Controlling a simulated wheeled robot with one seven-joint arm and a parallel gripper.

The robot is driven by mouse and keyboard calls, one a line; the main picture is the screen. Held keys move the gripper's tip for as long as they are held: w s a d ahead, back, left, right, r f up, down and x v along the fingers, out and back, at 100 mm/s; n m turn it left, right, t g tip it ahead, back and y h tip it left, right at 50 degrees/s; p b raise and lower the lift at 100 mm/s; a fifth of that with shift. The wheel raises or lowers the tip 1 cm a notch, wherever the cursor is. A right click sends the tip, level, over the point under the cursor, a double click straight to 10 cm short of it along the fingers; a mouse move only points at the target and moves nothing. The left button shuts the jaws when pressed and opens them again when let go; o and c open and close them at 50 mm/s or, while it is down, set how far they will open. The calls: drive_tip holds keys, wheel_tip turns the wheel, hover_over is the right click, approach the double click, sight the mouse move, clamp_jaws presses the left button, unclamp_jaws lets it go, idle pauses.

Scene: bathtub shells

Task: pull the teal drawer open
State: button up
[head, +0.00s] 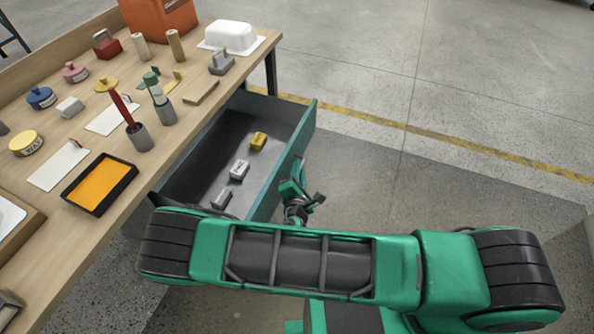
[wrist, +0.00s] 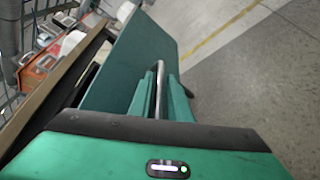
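The teal drawer (head: 293,155) stands well out from under the workbench in the head view, its grey inside showing. Its teal front panel (wrist: 130,65) also shows in the wrist view. My gripper (head: 294,190) is at the outer side of this front. In the wrist view its two teal fingers (wrist: 161,90) lie on either side of the metal bar handle (wrist: 160,76), close against it. The gripper looks shut on the handle. My arm hides the near end of the drawer in the head view.
Inside the drawer lie a yellow block (head: 258,141), a white block (head: 239,170) and a grey block (head: 221,198). The wooden bench top (head: 190,120) holds an orange tray (head: 100,184), a white butter-dish-like shell (head: 230,36) and several tools. The floor right of the drawer is clear.

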sight(273, 179)
drive_tip(key=shift+r, duration=0.5)
drive_tip(key=shift+o, duration=1.1)
drive_tip(key=r, duration=0.3)
drive_tip(key=shift+s+a+r, duration=0.1)
drive_tip(key=shift+a+r, duration=0.3)
drive_tip(key=s+a+r, duration=0.4)
drive_tip(key=s+a, duration=0.1)
drive_tip(key=s+a+r, duration=0.2)
drive_tip(key=s, duration=0.1)
drive_tip(key=shift+a, duration=0.2)
drive_tip(key=shift+c, duration=1.1)
drive_tip(key=shift+r, duration=0.1)
